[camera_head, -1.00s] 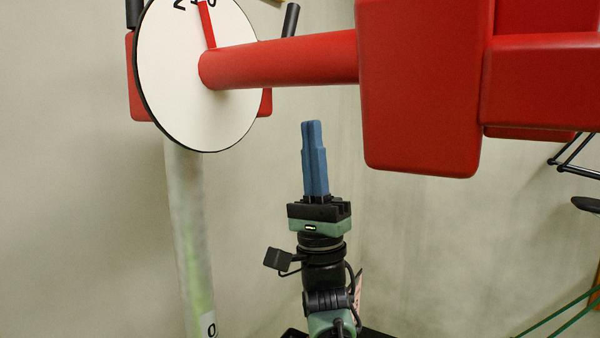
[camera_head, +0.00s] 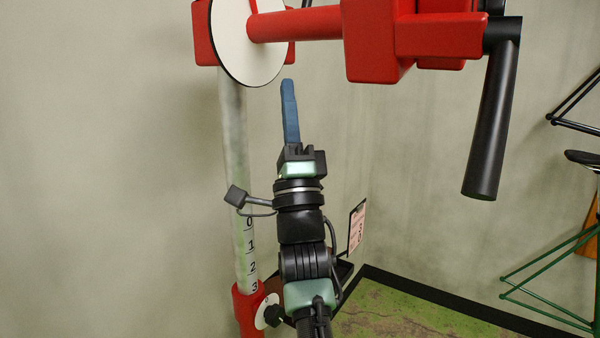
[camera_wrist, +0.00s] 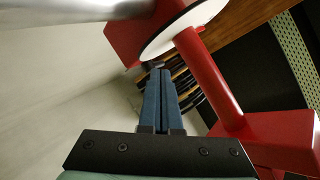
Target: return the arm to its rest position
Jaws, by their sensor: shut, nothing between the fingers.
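My gripper (camera_head: 288,82) has blue fingers pressed together and empty. In the head view it points up in the middle of the picture, below the red arm of the stand and to the right of the grey pole. My arm runs down from it to the bottom edge. In the wrist view the shut fingers (camera_wrist: 163,75) point away from the camera, and the red stand arm (camera_wrist: 212,80) passes to their right. I cannot tell the exact gap between the fingers and the stand.
A red stand (camera_head: 375,40) with a white disc (camera_head: 245,45) is mounted on a grey numbered pole (camera_head: 235,130). A black handle (camera_head: 492,120) hangs down at right. A green bike frame (camera_head: 550,265) is at the far right. Bare wall lies left of the pole.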

